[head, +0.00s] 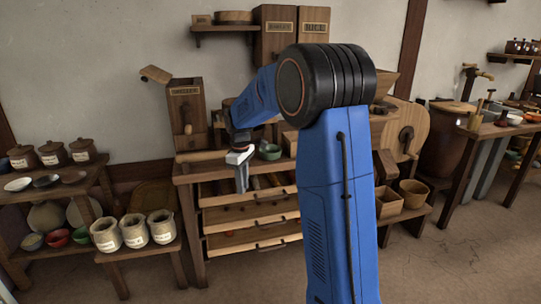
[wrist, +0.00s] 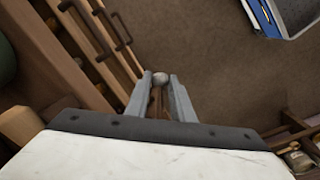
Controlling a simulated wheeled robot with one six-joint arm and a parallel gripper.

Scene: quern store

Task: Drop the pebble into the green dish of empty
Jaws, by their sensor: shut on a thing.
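My gripper (head: 242,188) points down in front of the workbench's front edge, above the open drawers. In the wrist view its two grey fingers (wrist: 160,88) are shut on a small round grey pebble (wrist: 160,77), held at the tips. The pebble is too small to make out in the head view. A green dish (head: 268,152) stands on the bench top, right of and behind my gripper; my arm is close to it. Its inside is hard to see. A dark green shape (wrist: 5,62) at the wrist view's left edge may be this dish.
Several drawers (head: 250,215) stick out below the bench top. A wooden millet box (head: 186,112) stands at the bench's left. Labelled jars (head: 134,230) stand on a low bench at left, near a red bowl (head: 57,237) and another green bowl (head: 81,234). Open floor lies in front.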

